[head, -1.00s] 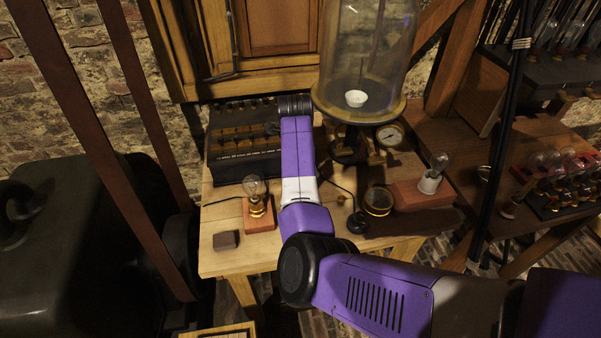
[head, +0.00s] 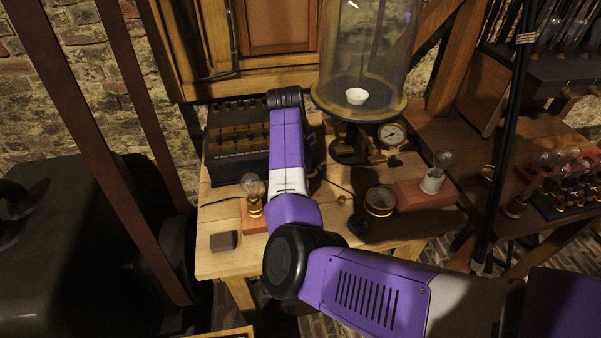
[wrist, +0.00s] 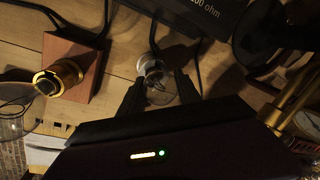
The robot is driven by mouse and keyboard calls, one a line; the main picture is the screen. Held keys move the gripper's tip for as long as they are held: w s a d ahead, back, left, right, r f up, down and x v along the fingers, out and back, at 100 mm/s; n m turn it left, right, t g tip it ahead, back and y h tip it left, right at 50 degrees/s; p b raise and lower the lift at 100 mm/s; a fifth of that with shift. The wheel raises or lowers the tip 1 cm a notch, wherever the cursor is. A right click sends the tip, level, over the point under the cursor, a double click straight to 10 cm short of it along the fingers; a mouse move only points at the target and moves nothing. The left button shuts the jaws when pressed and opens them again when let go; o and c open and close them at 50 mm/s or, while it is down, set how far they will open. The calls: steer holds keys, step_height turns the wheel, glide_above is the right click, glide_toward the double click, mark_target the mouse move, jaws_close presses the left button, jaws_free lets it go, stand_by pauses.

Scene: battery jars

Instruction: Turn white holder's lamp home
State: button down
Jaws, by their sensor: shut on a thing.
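The white holder (head: 432,184) stands on a reddish block at the right of the table, with a clear lamp (head: 442,160) upright in it. It is well right of my arm in the head view. In the wrist view my gripper (wrist: 160,92) is shut on a clear glass lamp (wrist: 160,88) with a pale metallic base, which points away from the camera. Whether that base touches the table cannot be told. In the head view my arm hides the gripper. A brass holder (wrist: 62,78) on another reddish block carries a lamp; this lamp (head: 253,184) also shows in the head view.
A black resistance box (head: 238,150) stands at the back left. A glass bell jar (head: 365,60) on a stand and a small gauge (head: 391,134) are at the back right. A round brass-rimmed meter (head: 379,201) and a dark block (head: 224,241) stand nearer the front.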

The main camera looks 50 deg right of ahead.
steer(key=c, duration=0.8)
jaws_free()
steer(key=shift+o, duration=0.2)
steer(key=shift+a+r+b, duration=0.2)
steer(key=shift+a+r, duration=0.05)
steer(key=shift+r, duration=1.05)
steer(key=shift+a+r+b, duration=0.15)
steer(key=shift+a+r, duration=0.05)
steer(key=shift+r, duration=1.05)
steer(key=shift+a+r+b, duration=0.2)
steer(key=shift+a+r, duration=0.05)
steer(key=shift+r, duration=1.05)
